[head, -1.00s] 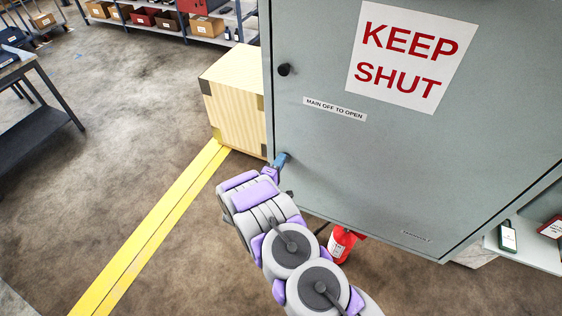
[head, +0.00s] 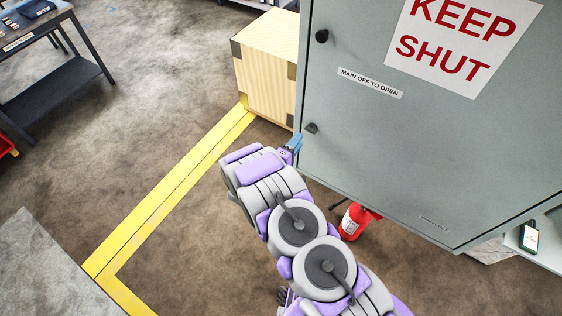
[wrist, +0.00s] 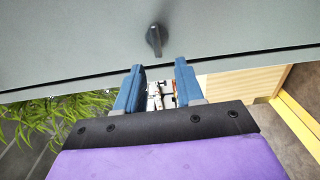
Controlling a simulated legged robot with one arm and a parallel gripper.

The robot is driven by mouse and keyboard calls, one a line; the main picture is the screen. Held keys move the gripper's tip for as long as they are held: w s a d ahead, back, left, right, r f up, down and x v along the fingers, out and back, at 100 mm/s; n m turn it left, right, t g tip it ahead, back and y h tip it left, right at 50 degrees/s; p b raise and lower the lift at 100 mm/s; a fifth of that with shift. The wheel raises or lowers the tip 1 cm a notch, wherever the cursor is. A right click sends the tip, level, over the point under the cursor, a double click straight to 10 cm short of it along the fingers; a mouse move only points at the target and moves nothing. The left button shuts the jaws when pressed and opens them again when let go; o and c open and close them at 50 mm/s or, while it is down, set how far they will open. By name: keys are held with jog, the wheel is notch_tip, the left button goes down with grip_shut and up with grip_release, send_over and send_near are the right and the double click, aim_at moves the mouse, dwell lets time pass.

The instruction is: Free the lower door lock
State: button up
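The grey cabinet door (head: 420,140) is closed. The lower door lock (head: 311,128) is a small dark knob near the door's left edge, low down. In the wrist view the lower lock (wrist: 155,38) is a dark turn handle on the grey door, its grip pointing roughly up and down in the picture. My gripper (head: 296,142) is just below and left of the lower lock in the head view. In the wrist view its two blue fingers (wrist: 157,80) are apart with nothing between them, and the lock lies beyond the tips, not touched. The upper lock (head: 322,36) sits higher on the same edge.
A wooden crate (head: 268,70) stands close left of the cabinet. A red fire extinguisher (head: 353,222) stands below the door. A dark table (head: 55,85) is at the far left. Open floor lies between, with yellow tape (head: 170,190).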

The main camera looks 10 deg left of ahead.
jog(key=v, duration=1.1)
jog(key=shift+a, duration=0.2)
